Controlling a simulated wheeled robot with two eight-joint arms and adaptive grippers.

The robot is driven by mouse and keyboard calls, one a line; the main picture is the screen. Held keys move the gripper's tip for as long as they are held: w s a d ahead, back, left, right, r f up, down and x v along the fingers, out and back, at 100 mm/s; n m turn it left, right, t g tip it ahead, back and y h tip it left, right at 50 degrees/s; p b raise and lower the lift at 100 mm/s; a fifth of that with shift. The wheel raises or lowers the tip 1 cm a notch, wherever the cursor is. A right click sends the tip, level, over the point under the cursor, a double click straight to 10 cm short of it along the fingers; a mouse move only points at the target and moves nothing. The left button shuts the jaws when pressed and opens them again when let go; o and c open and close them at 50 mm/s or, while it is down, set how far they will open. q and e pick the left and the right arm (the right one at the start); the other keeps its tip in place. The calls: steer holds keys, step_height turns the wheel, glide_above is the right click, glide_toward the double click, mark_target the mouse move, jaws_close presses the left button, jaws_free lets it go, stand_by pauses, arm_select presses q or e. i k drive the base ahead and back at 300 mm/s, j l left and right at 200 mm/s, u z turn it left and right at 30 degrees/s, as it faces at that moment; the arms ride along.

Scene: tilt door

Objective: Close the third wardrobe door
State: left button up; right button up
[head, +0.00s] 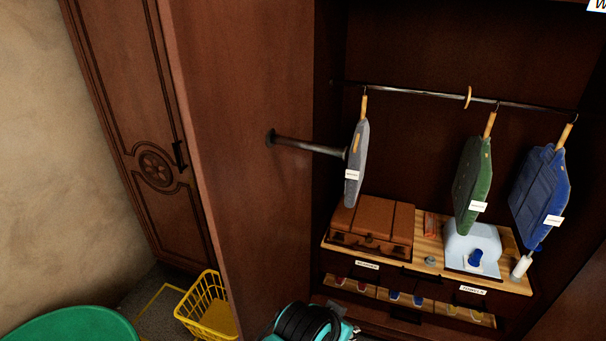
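The wardrobe stands open in front of me, with a tall brown panel (235,120) seen at a steep angle. A metal peg (308,146) juts from that panel toward the inside. Left of it is a carved brown door (125,100) with a rosette and a black handle (180,155). A plain brown panel (575,300) shows at the bottom right. I cannot tell which of these is the third door. A black and teal part, seemingly of my arm, shows at the bottom centre. No gripper fingertips show.
Grey, green and blue garments hang from a rail (420,91). A brown suitcase (372,228) and a pale blue item (473,243) sit on the wooden shelf, above labelled drawers. A yellow basket (207,305) and a green round tub (70,326) stand at lower left.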

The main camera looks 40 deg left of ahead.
mark_target(242, 70)
steer(key=k+j, duration=0.35)
steer(key=k, duration=0.15)
steer(key=k+j, duration=0.3)
steer(key=k, duration=0.25)
steer(key=k+j, duration=0.35)
steer(key=k, duration=0.15)
steer(key=k+j, duration=0.35)
steer(key=k, duration=0.2)
steer(key=k+j, duration=0.15)
steer(key=j, duration=0.2)
steer(key=k+j, duration=0.15)
steer(key=j, duration=0.15)
steer(key=k+j, duration=0.15)
steer(key=j, duration=0.2)
steer(key=i+l, duration=0.4)
steer(key=l, duration=0.15)
steer(key=i+l, duration=0.45)
